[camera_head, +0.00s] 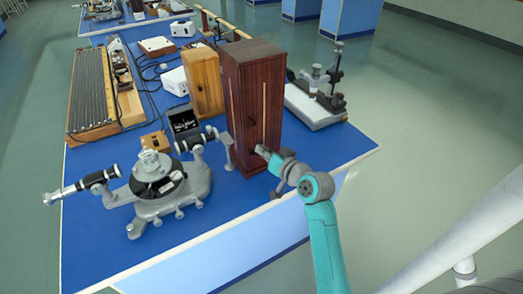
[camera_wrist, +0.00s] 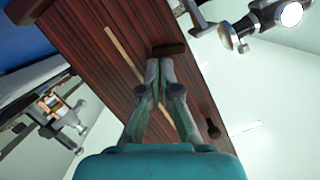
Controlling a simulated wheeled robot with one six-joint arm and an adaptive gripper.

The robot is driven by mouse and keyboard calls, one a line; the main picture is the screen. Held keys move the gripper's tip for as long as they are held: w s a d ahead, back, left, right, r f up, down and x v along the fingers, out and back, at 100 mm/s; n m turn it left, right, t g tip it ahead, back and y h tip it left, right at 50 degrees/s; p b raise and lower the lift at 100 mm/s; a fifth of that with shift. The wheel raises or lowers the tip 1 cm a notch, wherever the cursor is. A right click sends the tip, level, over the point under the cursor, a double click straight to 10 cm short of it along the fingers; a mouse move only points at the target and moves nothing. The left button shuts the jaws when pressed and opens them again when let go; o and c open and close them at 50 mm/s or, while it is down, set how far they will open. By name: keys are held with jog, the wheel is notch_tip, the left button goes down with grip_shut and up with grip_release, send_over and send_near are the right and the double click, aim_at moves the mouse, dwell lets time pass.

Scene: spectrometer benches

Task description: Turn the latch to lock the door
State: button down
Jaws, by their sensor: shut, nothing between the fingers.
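A tall dark red-brown wooden cabinet (camera_head: 252,100) stands upright on the blue bench, its door appearing shut. In the wrist view its striped wood face (camera_wrist: 110,75) runs diagonally. A short dark brown bar (camera_wrist: 168,49), apparently the latch, lies on this face right at my fingertips. My gripper (camera_wrist: 158,64) is shut and empty, with its tips against or very near the bar; I cannot tell if they touch. A small dark knob (camera_wrist: 213,128) shows on the face to the lower right. In the head view my gripper (camera_head: 262,152) is at the cabinet's front, hiding the latch.
A grey spectrometer (camera_head: 155,180) stands left of the cabinet, one tube end close to it. A light wooden box (camera_head: 203,85) is behind left. A grey instrument base (camera_head: 312,108) stands to the right. The floor (camera_head: 430,130) right of the bench is clear.

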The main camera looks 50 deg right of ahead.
jog(key=m, duration=0.3)
jog(key=f+m+t+y, duration=0.1)
jog(key=m, duration=0.2)
jog(key=f+m+t, duration=0.1)
jog(key=m, duration=0.2)
jog(key=shift+d+f+y, duration=0.2)
jog(key=shift+d+y, duration=0.1)
jog(key=shift+y, duration=0.1)
